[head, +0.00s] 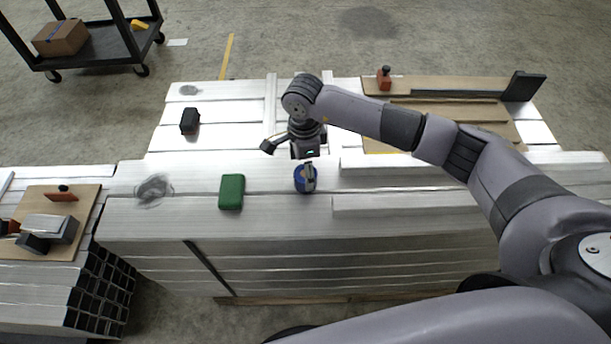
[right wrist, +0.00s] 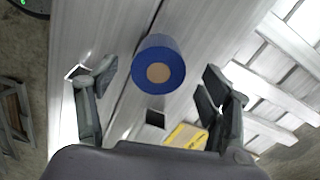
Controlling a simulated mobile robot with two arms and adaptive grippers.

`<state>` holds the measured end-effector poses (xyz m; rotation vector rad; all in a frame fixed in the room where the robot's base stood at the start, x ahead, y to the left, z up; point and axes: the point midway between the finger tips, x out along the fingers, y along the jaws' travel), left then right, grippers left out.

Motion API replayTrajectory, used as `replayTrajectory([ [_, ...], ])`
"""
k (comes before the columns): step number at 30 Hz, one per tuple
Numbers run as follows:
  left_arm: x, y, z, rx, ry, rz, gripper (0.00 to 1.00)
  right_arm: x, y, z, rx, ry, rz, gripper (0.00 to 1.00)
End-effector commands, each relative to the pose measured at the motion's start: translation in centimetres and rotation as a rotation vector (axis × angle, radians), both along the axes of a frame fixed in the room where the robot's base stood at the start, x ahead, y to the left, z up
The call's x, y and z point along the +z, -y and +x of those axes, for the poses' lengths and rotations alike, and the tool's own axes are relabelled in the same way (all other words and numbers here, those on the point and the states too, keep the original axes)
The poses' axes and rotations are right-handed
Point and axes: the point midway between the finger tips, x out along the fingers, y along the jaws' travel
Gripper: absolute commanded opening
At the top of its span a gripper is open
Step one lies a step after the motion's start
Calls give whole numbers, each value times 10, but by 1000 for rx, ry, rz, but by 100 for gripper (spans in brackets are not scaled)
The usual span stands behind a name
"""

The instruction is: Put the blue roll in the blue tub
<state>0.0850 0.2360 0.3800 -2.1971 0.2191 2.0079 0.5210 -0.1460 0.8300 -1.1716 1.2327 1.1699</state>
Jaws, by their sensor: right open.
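The blue roll (head: 305,184) stands on the silver aluminium stack near its front side. In the right wrist view the blue roll (right wrist: 173,53) shows a round tan centre and lies between the spread fingers, beyond their tips. My right gripper (head: 290,152) is open and empty, just above and behind the roll in the head view; one finger hides part of the roll. The right wrist view shows both fingers of the right gripper (right wrist: 160,88) wide apart, with no clear contact with the roll. I see no blue tub in either view. My left gripper is not in view.
A green block (head: 231,192) lies left of the roll, and a black block (head: 190,121) farther back. Boards with an orange tool (head: 384,78) lie at the back right. A lower stack with a board (head: 88,200) is at left. A dark cart (head: 100,45) stands behind.

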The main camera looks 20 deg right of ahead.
Motion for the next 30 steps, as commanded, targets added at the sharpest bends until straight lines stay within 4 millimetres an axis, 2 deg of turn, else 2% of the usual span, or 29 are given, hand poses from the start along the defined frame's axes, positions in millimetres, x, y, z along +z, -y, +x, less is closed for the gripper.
replayTrajectory([
  [3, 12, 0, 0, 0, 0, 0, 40, -17, -1, -3, -1, -6, -1, 73],
  [8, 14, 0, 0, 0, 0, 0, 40, -38, -1, -2, -1, -3, 0, 73],
  [17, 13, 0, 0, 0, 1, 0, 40, -43, -1, -1, 0, -1, 0, 72],
  [30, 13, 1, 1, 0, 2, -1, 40, -43, -1, -1, 0, -1, 0, 43],
])
